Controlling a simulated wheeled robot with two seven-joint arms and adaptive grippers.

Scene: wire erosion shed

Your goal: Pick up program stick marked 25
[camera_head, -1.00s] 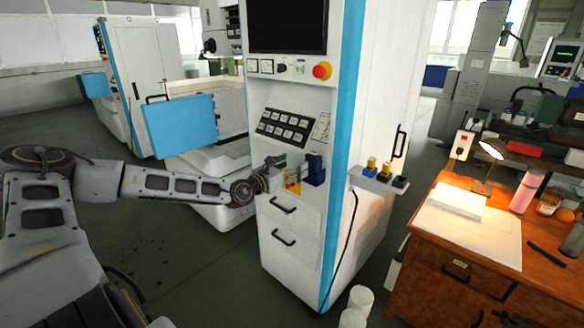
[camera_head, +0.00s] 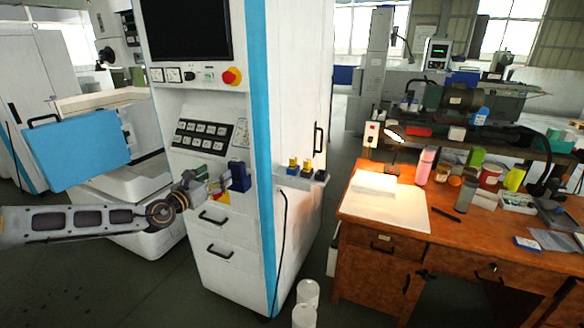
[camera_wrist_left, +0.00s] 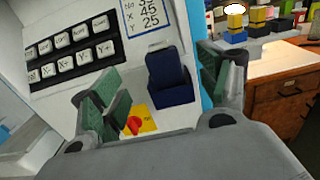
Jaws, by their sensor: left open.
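Small sticks (camera_head: 306,166) with yellow and black parts stand on a small shelf (camera_head: 289,179) on the machine's right side. They also show at the top right of the left wrist view (camera_wrist_left: 258,21). No marking on them is legible, so I cannot tell which is 25. My left gripper (camera_head: 220,182) is open at the machine's front, left of the shelf and apart from the sticks. A dark blue block-like holder (camera_head: 240,177) is just beyond its fingers; it shows between them in the left wrist view (camera_wrist_left: 170,78). My right gripper is not in view.
The white machine (camera_head: 292,100) has a button panel (camera_head: 203,134), a red knob (camera_head: 231,76) and drawer handles. A cluttered wooden desk (camera_head: 365,232) stands right. White cylinders (camera_head: 306,292) stand on the floor.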

